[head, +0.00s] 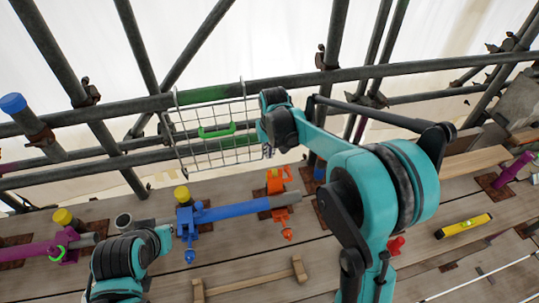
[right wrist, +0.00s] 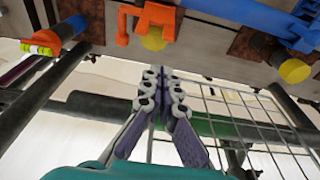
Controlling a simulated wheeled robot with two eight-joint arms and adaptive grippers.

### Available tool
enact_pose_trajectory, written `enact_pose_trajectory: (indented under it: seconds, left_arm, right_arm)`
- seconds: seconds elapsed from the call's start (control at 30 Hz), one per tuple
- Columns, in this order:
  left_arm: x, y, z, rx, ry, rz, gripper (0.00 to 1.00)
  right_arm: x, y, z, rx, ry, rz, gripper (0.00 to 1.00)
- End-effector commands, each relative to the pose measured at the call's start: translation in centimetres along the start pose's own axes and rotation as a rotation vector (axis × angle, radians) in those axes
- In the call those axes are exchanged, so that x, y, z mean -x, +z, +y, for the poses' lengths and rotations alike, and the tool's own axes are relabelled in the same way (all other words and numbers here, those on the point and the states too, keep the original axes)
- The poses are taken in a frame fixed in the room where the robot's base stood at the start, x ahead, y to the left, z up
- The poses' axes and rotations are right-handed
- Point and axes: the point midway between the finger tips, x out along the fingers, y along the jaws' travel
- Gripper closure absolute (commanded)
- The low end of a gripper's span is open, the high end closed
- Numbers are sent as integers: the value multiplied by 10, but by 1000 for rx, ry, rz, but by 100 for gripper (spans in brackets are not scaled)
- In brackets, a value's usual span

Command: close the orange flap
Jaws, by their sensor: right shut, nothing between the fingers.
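The orange clamp with its flap (head: 277,185) stands on the plank deck right of centre, at the grey-tipped end of a blue tube (head: 235,209). An orange knob (head: 287,234) hangs on its near side. The orange clamp also shows at the top of the right wrist view (right wrist: 150,18), cut off by the edge; I cannot tell how far its flap stands open. My right gripper (right wrist: 164,78) is shut and empty, apart from the clamp; in the head view it is mostly hidden below its wrist, near the wire basket.
A wire basket (head: 192,147) with a green handle hangs on the scaffold rail behind. A blue clamp (head: 186,222), a purple clamp (head: 66,242) and a yellow level (head: 463,226) are on the deck. A wooden piece (head: 250,283) lies in front.

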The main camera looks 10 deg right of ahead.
Motion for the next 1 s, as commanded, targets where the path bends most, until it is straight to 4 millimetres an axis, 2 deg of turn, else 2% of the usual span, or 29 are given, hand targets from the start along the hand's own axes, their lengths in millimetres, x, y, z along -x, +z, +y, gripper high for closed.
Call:
enact_pose_trajectory:
  seconds: [0.07,0.27,0.37,0.73,0.9,1.0]
  left_arm:
    - [8,-6,0,0,0,0,100]
    - [8,-5,0,0,0,0,100]
    - [6,-4,0,0,0,0,100]
    - [2,-1,0,0,0,0,100]
    - [5,-4,0,0,0,0,100]
    - [6,-4,0,0,0,0,100]
  right_arm:
    - [-1,-8,-2,1,1,-17,100]
    - [-17,-11,-3,2,1,-27,100]
    - [-33,-11,-3,2,1,-26,100]
    - [-110,-9,-3,1,1,-26,100]
    - [-97,16,-3,2,1,-26,100]
    - [-94,24,-3,2,1,-25,100]
